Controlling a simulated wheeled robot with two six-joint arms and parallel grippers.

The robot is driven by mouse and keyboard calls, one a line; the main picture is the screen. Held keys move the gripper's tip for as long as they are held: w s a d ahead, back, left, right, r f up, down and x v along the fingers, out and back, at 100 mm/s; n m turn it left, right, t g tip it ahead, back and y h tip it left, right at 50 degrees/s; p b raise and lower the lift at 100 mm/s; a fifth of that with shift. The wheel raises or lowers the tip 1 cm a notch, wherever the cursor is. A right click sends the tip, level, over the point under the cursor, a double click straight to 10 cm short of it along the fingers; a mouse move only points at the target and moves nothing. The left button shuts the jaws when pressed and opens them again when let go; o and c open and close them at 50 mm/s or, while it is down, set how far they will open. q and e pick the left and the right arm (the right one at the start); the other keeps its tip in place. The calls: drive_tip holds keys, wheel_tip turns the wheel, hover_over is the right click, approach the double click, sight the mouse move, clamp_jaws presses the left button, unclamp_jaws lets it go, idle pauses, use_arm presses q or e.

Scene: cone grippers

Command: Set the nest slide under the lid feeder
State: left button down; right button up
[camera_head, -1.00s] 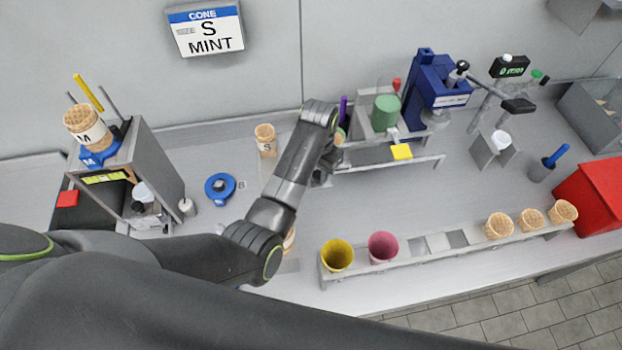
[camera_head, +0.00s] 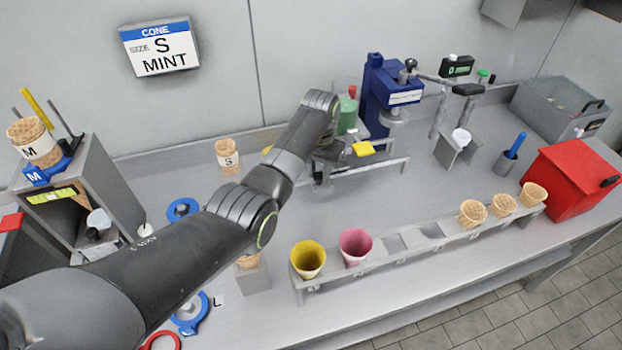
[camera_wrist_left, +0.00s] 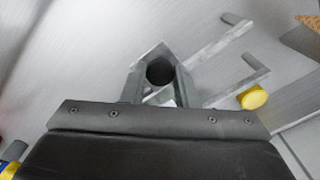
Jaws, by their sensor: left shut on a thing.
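The nest slide (camera_wrist_left: 162,72) shows in the left wrist view as a grey piece with a round dark hole, between my fingers. My left gripper (camera_wrist_left: 160,88) is shut on it. In the head view, my left gripper (camera_head: 324,165) is at the left part of a low grey rail track (camera_head: 385,163), and my arm hides most of the slide. What looks like the lid feeder, with a green cylinder (camera_head: 347,115) and a red top, stands just behind the track, partly hidden by my wrist. My right gripper is not in view.
A blue press (camera_head: 388,95) stands behind right. A front rack holds a yellow cup (camera_head: 308,258), a pink cup (camera_head: 355,245) and cones (camera_head: 473,213). A cone marked S (camera_head: 227,157) stands left.

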use_arm(q)
drive_tip(key=c, duration=1.1)
unclamp_jaws()
drive_tip(key=shift+c, duration=0.2)
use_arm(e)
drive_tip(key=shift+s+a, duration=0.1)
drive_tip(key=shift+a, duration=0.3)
use_arm(q)
drive_tip(key=shift+r, duration=0.1)
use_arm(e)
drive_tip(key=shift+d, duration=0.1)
use_arm(q)
drive_tip(key=shift+r, duration=0.25)
wheel_tip(320, 180, up, 17)
drive_tip(key=p, duration=0.4)
drive_tip(key=shift+p, duration=0.35)
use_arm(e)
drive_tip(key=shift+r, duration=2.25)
use_arm(q)
drive_tip(key=shift+f, duration=0.15)
